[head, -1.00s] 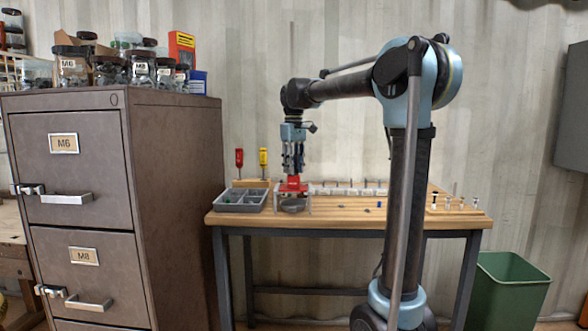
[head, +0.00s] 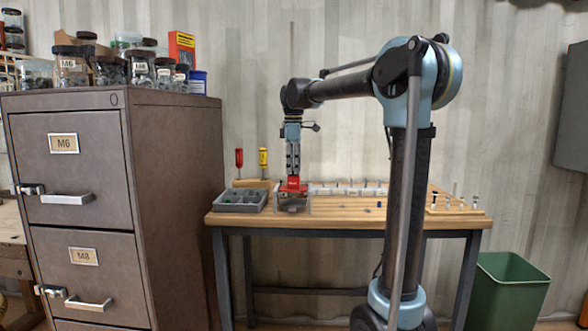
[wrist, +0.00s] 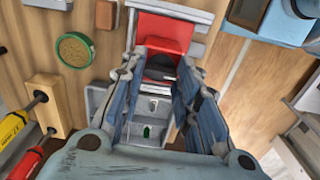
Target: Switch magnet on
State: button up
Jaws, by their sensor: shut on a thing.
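The red magnet block (head: 292,188) is on the workbench at its left end, beside the grey tray. It also shows in the wrist view (wrist: 165,28) at the top middle, with a dark knob (wrist: 160,66) on its near side. My gripper (head: 293,178) points straight down onto the red block. In the wrist view, my gripper's fingers (wrist: 158,72) stand on either side of the dark knob and are shut on it. The fingers hide part of the knob, so its exact setting cannot be told.
A grey parts tray (head: 240,207) stands left of the magnet. Red (head: 239,161) and yellow (head: 263,161) screwdrivers stand upright in a wooden holder behind it. Small pieces line the back and right of the bench (head: 400,223). A tall filing cabinet (head: 170,185) is at left.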

dwell(0.4)
jog(key=o, duration=1.1)
jog(key=shift+c, duration=0.2)
notch_tip(320, 180, up, 12)
jog(key=shift+w, duration=0.1)
